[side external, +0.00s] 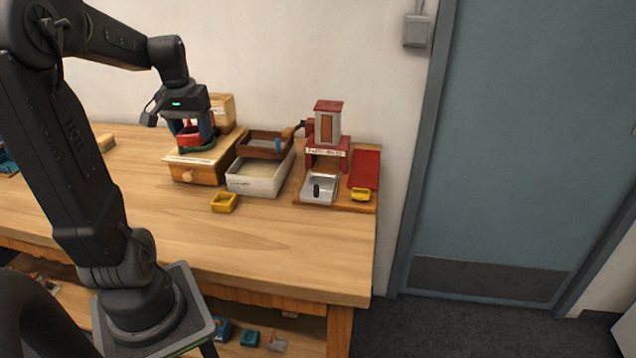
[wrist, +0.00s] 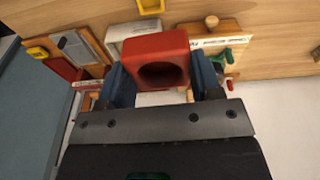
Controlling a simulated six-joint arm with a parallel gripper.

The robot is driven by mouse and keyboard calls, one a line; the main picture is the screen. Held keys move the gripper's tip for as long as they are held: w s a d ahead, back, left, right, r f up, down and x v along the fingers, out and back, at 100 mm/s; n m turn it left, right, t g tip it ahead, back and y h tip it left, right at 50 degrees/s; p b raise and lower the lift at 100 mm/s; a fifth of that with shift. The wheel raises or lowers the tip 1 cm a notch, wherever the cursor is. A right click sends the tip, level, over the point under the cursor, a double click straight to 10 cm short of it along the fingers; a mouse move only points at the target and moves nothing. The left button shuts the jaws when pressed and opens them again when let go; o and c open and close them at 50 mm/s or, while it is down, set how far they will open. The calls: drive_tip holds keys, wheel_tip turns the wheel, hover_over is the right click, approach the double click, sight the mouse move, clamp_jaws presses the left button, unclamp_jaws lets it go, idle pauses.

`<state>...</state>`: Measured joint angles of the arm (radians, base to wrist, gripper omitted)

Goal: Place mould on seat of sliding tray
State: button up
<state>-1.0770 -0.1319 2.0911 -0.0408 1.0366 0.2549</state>
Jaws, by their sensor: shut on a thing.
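My gripper (side external: 188,133) is shut on a red block-shaped mould with a round hollow (wrist: 161,45). In the wrist view the mould sits between my two blue fingers, its opening toward the camera. In the side view the red mould (side external: 187,139) is partly hidden by the fingers, above the wooden box with a round knob (side external: 183,174). I cannot tell whether it touches anything there. A metal tray with a dark upright handle (side external: 320,189) lies in front of the red-and-white press (side external: 327,150), to the right of my gripper. I cannot tell which part is the seat.
A white bin (side external: 257,187) and a brown open tray (side external: 265,146) stand between the box and the press. One yellow piece (side external: 223,202) lies on the bench, another (side external: 360,194) by the red pad (side external: 365,168). The front of the bench (side external: 170,235) is clear.

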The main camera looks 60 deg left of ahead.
drive_tip(key=r, duration=0.3)
drive_tip(key=shift+w+r, duration=0.2)
drive_tip(key=shift+w, duration=0.15)
drive_tip(key=w+r, duration=0.1)
drive_tip(key=w, duration=1.1)
hover_over(321, 182)
drive_tip(key=shift+m, duration=0.3)
wheel_tip(321, 182, down, 18)
drive_tip(key=shift+s+d+f, duration=0.1)
drive_tip(key=shift+s+d, duration=0.05)
drive_tip(key=shift+f, duration=2.1)
drive_tip(key=shift+f, duration=0.1)
drive_tip(key=o, duration=1)
drive_tip(key=shift+c, duration=0.2)
